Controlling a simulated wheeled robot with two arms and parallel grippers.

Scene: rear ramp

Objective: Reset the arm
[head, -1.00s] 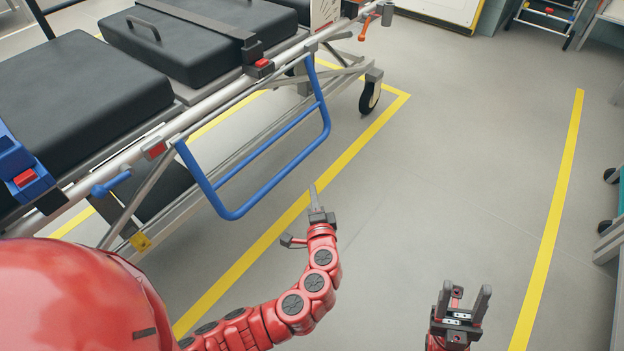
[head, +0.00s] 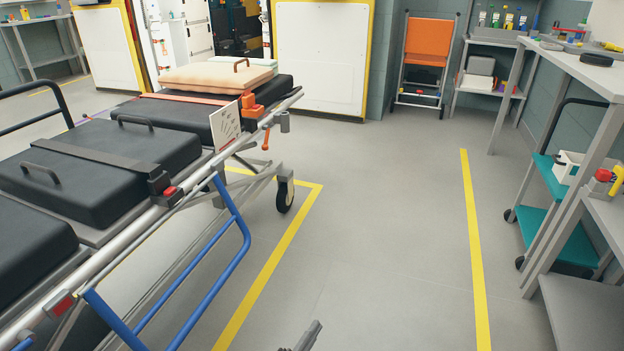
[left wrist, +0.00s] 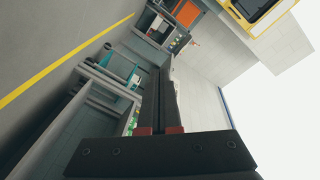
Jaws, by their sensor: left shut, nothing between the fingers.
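My left gripper (head: 306,337) shows only as grey fingers at the bottom edge of the head view, over bare floor. It is to the right of the stretcher's blue side rail (head: 205,265) and apart from it. In the left wrist view the two dark fingers (left wrist: 160,100) lie together, shut with nothing between them. The rest of my left arm is out of the head view. My right gripper is not in view.
A stretcher with black pads (head: 115,165) fills the left side. A trolley with teal shelves (head: 560,215) and a grey workbench (head: 575,75) stand at the right. An orange folding chair (head: 428,42) is at the back. The floor between the yellow lines (head: 475,240) is clear.

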